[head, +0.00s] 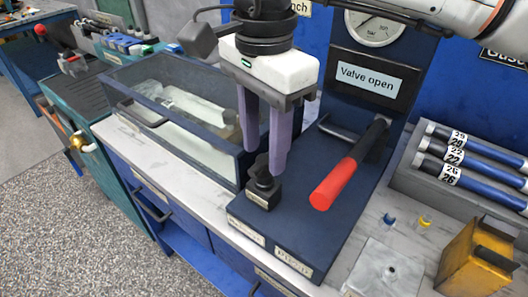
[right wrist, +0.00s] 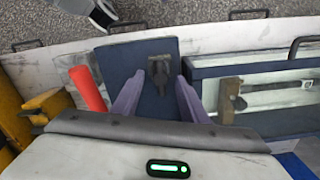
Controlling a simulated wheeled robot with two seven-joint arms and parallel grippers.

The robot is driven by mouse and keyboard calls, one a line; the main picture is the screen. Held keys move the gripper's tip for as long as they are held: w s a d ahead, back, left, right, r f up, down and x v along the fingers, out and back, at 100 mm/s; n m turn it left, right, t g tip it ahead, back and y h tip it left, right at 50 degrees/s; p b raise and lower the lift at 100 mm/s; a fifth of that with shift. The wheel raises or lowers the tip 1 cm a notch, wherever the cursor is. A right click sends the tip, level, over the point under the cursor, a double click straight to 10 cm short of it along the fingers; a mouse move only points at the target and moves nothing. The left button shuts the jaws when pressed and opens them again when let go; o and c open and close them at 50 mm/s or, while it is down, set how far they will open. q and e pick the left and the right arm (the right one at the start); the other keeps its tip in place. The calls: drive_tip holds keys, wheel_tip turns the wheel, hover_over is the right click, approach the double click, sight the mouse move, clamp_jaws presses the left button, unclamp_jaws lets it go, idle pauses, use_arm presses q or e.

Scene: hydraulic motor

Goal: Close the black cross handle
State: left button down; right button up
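The black cross handle (head: 264,184) stands on a small black block at the front left of the dark blue base plate (head: 300,222). It also shows in the right wrist view (right wrist: 160,72), near the plate's middle. My right gripper (head: 264,164) points down just above the handle, with its two purple fingers apart. In the right wrist view the fingers (right wrist: 160,80) lie one on each side of the handle, with a gap around it. I cannot tell whether either finger touches it. A sign (head: 367,78) behind reads "Valve open". My left gripper is not in view.
A red-gripped lever (head: 336,183) rises to the right of my gripper on the same plate. A glass-sided box (head: 175,105) stands close on the left. Blue labelled tubes (head: 470,158) and a yellow block (head: 478,258) are at the right. A pressure gauge (head: 374,25) is behind.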

drive_tip(key=shift+f, duration=1.05)
drive_tip(key=shift+w, duration=0.1)
clamp_jaws()
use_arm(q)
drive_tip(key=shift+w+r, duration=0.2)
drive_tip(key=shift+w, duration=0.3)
